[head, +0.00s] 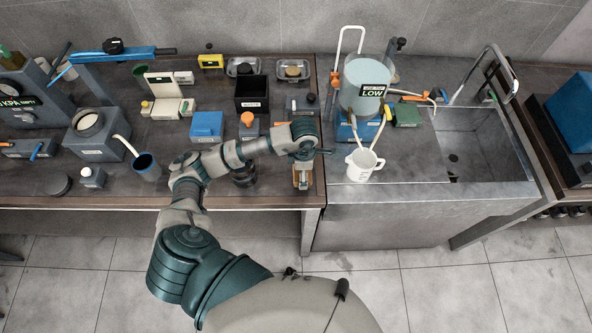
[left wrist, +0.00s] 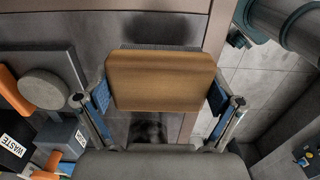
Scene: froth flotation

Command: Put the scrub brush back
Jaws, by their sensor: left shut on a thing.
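The scrub brush has a wooden back, which fills the middle of the left wrist view (left wrist: 160,82). A dark strip, perhaps its bristles, shows along its far edge. My left gripper (left wrist: 160,95) is shut on it, with one blue-padded finger on each side. In the head view my left arm reaches over the bench, and the left gripper (head: 303,168) points down near the bench's right front corner. The brush (head: 301,181) shows only as a small wooden patch there. I cannot tell whether it touches the bench. My right gripper is in neither view.
A white jug (head: 361,166) stands to the right of the gripper on the grey sink counter (head: 410,165). Behind it is a clear tank labelled LOW (head: 366,82). An orange-topped item (head: 247,120) and a black box (head: 251,91) stand left and behind. The sink (head: 470,140) is empty-looking.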

